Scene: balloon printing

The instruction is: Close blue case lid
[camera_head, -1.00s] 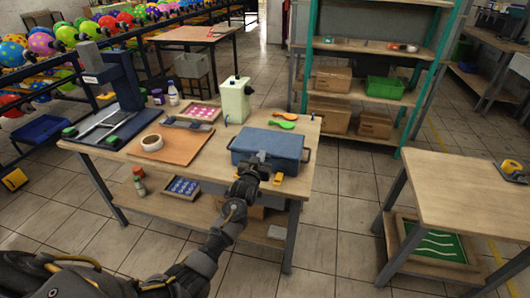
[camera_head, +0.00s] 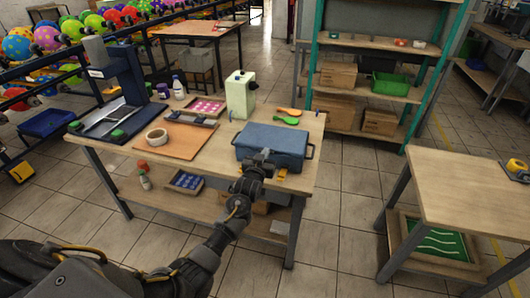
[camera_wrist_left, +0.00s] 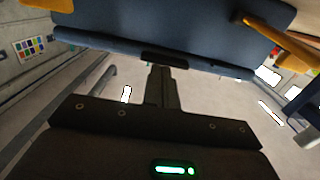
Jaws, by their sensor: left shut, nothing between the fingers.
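The blue case (camera_head: 272,139) stands near the right end of the wooden table, and its lid looks down in the head view. Yellow latches (camera_head: 282,173) stick out at its front. My left gripper (camera_head: 262,156) is shut and empty, against or very close to the middle of the case's front. In the left wrist view the blue case (camera_wrist_left: 190,30) fills the top, with a yellow latch (camera_wrist_left: 280,44) at the right. The shut fingers (camera_wrist_left: 163,72) point at a dark handle piece on its edge; contact cannot be told. My right gripper is out of view.
A second table (camera_head: 468,190) stands at the right, with open floor between.

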